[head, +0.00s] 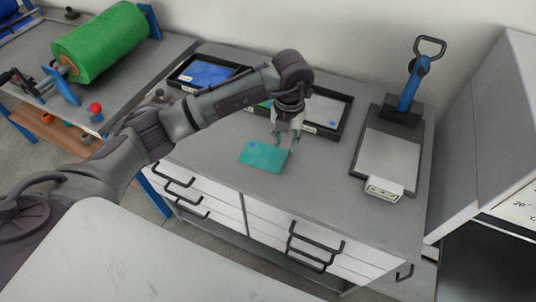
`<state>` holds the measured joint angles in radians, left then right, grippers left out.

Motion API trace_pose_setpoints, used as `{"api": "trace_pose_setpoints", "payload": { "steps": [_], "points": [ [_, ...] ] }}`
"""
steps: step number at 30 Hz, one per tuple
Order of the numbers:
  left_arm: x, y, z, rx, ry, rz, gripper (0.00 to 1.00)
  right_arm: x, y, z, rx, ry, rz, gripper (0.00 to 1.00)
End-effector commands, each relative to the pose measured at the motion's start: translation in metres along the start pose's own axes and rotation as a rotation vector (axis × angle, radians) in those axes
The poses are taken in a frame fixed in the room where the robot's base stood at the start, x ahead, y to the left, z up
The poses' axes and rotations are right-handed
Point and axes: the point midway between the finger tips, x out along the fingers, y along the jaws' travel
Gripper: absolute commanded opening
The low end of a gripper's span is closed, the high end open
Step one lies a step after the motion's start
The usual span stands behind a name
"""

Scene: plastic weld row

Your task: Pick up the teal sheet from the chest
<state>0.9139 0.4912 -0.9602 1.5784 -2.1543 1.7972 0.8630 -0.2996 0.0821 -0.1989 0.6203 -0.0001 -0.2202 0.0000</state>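The teal sheet (263,158) lies flat on the grey top of the chest (215,137), near its front edge. It has a small blue mark near its upper left. My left gripper (283,141) points down over the sheet's upper right part, its fingers spread apart. Nothing shows between the fingers. Whether the fingertips touch the sheet cannot be told. My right gripper is not in view.
Black trays stand at the back of the chest, one with a blue sheet (205,73). A green roll (105,40) is on the left bench. The chest top between sheet and scale is clear.

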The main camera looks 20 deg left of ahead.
Motion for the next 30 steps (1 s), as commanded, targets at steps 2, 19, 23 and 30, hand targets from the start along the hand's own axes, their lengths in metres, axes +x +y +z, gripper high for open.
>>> {"api": "trace_pose_setpoints", "payload": {
  "steps": [2,19,23,30],
  "points": [
    [0.006,0.0,0.0,0.0,0.0,-0.001,0.33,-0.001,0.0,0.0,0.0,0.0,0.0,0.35],
    [0.06,-0.003,-0.005,0.002,-0.001,-0.002,0.33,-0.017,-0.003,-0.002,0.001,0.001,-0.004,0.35],
    [0.06,-0.003,-0.005,0.002,-0.001,-0.002,0.33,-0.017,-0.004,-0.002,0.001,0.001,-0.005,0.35],
    [0.059,-0.003,-0.005,0.002,-0.001,-0.002,0.0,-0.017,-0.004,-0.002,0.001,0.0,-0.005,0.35]
  ]
}}
